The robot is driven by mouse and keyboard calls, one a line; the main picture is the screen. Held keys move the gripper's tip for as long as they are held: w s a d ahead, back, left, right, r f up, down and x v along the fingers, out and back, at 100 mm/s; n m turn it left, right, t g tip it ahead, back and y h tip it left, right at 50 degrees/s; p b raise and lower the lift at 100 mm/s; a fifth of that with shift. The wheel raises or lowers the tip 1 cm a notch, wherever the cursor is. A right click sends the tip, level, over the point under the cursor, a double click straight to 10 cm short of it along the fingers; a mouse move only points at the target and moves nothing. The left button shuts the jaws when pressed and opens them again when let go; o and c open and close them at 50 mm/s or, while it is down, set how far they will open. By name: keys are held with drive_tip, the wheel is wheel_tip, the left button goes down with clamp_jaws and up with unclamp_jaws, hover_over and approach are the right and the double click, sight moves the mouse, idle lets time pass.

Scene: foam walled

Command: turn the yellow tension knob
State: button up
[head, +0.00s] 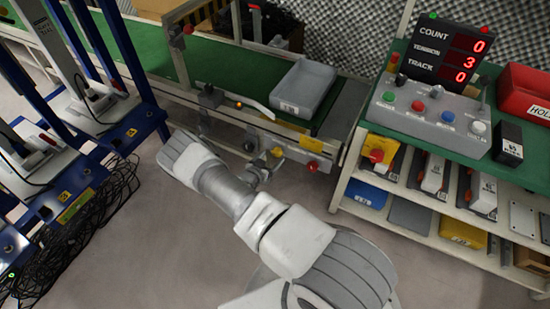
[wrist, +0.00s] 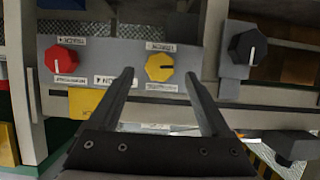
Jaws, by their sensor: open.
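In the head view the yellow knob (head: 277,152) is small, on the conveyor's side. My gripper (wrist: 159,75) is open and empty, its two dark fingers apart. In the wrist view the knob appears between the fingertips, apart from both; I cannot tell how far in front it is. In the head view my gripper (head: 264,170) is close beside the knob. The display (head: 447,55) reads 0, 3, 0.
A red knob (wrist: 63,60) and a black knob (wrist: 247,47) flank the yellow one. A yellow plate (wrist: 86,103) is near the red knob. A grey bin (head: 303,88) sits on the green conveyor. A shelf unit (head: 395,185) stands to the right, blue racks (head: 125,130) to the left.

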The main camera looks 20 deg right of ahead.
sight(276, 154)
drive_tip(key=shift+b+x, duration=0.45)
drive_tip(key=shift+x, duration=1.55)
clamp_jaws()
